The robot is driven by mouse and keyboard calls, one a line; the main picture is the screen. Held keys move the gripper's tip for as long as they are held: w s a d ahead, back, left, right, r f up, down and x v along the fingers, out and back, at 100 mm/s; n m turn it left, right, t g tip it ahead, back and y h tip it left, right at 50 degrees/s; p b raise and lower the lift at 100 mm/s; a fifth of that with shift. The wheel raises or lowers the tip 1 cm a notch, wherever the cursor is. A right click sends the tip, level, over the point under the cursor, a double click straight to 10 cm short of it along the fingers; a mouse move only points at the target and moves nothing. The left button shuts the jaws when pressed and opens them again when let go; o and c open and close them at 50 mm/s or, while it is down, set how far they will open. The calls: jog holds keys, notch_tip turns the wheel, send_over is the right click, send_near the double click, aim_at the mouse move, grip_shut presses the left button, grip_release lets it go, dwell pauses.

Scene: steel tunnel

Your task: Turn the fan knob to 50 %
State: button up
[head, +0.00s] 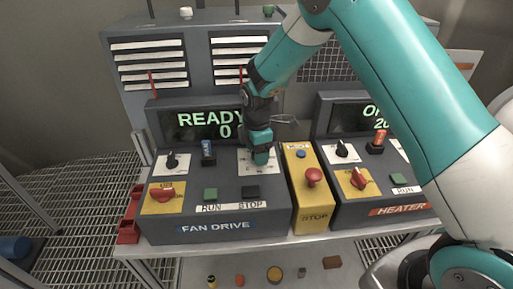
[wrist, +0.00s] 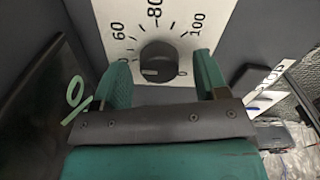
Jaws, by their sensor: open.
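The fan knob (wrist: 158,62) is a round black knob on a white dial plate (wrist: 150,20) marked with numbers, of which 60, 80 and 100 are readable. A pale mark shows on the knob's near side. My gripper (wrist: 161,68) is open, with one teal finger on each side of the knob; I cannot tell whether they touch it. In the head view my gripper (head: 261,155) is at the dial plate on the right of the fan drive panel (head: 180,197) and hides the knob. The fan display (head: 210,125) reads READY 0.
The fan panel also has a small black knob (head: 171,161), a blue-topped switch (head: 208,153), a red rotary switch (head: 162,194), a green RUN button (head: 210,194) and a black STOP button (head: 250,192). A yellow stop box (head: 309,213) with a red button stands right, beside the heater panel (head: 375,197).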

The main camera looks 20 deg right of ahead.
jog(key=shift+c, duration=0.5)
jog(key=c, duration=0.8)
jog(key=shift+c, duration=0.2)
